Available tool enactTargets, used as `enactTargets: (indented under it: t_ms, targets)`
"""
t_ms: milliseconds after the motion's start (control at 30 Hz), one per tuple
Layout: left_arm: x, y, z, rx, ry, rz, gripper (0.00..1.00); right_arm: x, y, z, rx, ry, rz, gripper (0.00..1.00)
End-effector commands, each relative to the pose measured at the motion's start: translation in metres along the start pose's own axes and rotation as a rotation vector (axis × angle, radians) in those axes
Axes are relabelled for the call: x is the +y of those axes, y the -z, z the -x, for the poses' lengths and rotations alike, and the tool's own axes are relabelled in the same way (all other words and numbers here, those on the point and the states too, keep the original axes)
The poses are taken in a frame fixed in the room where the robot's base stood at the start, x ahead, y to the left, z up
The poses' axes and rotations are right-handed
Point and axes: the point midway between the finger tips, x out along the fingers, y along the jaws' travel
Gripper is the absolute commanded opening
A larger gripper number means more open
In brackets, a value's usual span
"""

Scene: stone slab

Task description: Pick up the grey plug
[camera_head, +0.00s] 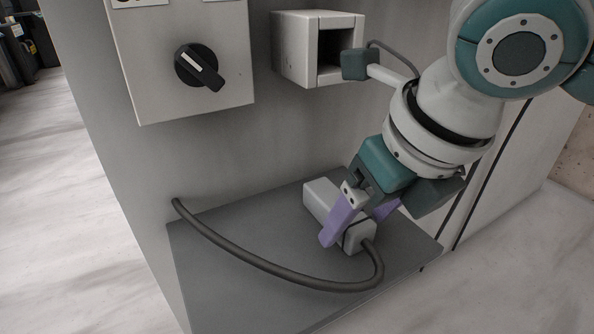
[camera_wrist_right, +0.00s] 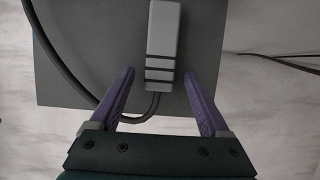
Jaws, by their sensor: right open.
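The grey plug (camera_head: 324,200) lies on a dark grey shelf (camera_head: 235,290), with a dark cable (camera_head: 270,266) running from its near end. In the right wrist view the plug (camera_wrist_right: 162,35) is a long light grey block with dark bands at its lower end. My right gripper (camera_head: 357,222) is open, with its purple fingers at the plug's cable end. In the right wrist view the fingers (camera_wrist_right: 159,72) stand on either side of the plug's banded end, with gaps on both sides. In the head view one finger hides part of the plug. My left gripper is not in view.
A white socket box (camera_head: 293,50) with a square opening is on the panel above the shelf. A control box (camera_head: 180,85) with a black rotary knob (camera_head: 199,67) is to its left. The cable loops across the shelf to the panel. The shelf's left part is otherwise clear.

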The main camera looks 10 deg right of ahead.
Motion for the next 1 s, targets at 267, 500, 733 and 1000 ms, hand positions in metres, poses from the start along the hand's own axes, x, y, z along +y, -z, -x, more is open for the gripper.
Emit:
enactTargets:
  t_ms: [267, 500, 733, 1000]
  targets:
    - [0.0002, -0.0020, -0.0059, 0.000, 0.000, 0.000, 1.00, 0.0003, -0.0006, -0.0091, -0.001, -0.001, 0.000, 0.80]
    - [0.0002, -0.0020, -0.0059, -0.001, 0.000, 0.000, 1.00, 0.0002, -0.0004, -0.0089, -0.001, 0.000, 0.000, 0.60]
    - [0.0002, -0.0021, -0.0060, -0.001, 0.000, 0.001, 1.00, 0.0002, -0.0003, -0.0089, -0.001, 0.000, 0.000, 0.34]
    - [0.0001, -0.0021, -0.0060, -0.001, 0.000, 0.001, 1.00, 0.0001, -0.0003, -0.0090, -0.001, 0.000, 0.000, 0.04]
